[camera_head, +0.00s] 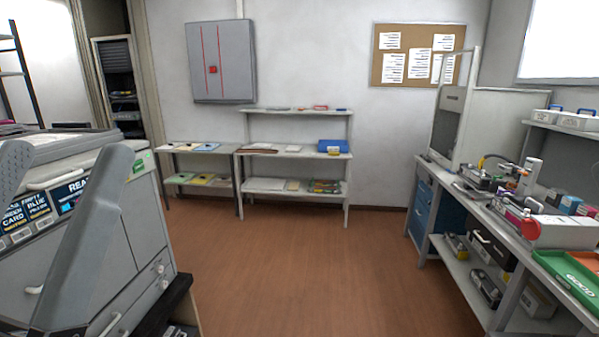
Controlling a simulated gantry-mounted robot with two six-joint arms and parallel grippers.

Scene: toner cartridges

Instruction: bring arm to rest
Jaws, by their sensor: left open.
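My left gripper (66,155) is large and close at the left edge. Its two grey fingers stand apart and point up, with nothing seen between them. It is in front of a big grey printer-like machine (130,225) and hides part of it. I cannot tell whether the fingers touch the machine. My right gripper and arm are not in view.
A workbench (465,205) along the right holds devices, boxes and a green tray (568,278). Low shelves (295,155) stand at the back wall under a grey cabinet (221,62). The brown floor (290,260) between is clear.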

